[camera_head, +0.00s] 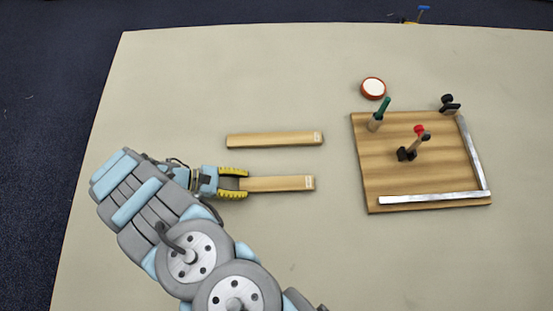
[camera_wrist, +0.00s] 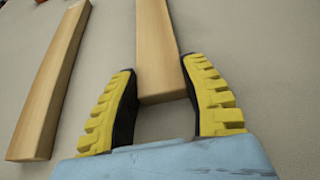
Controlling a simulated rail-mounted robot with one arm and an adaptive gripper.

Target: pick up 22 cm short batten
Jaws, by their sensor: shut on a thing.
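Two pale wooden battens lie side by side on the table, each with a small white label at its right end in the head view. The nearer one, which looks shorter, is the short batten (camera_head: 283,184); it also shows in the wrist view (camera_wrist: 158,40). My gripper (camera_head: 246,184) is shut on its left end, with one yellow-padded finger on each side. In the wrist view, my gripper (camera_wrist: 160,66) has the batten's near end between its fingers. The batten appears to lie flat on the cloth.
The longer-looking batten (camera_head: 274,139) lies just beyond, parallel; it is at left in the wrist view (camera_wrist: 50,85). To the right is a wooden board (camera_head: 390,180) with metal strips (camera_head: 430,198), clamps (camera_head: 406,154) and a green-handled tool (camera_head: 381,112). A red-rimmed round dish (camera_head: 373,88) stands behind.

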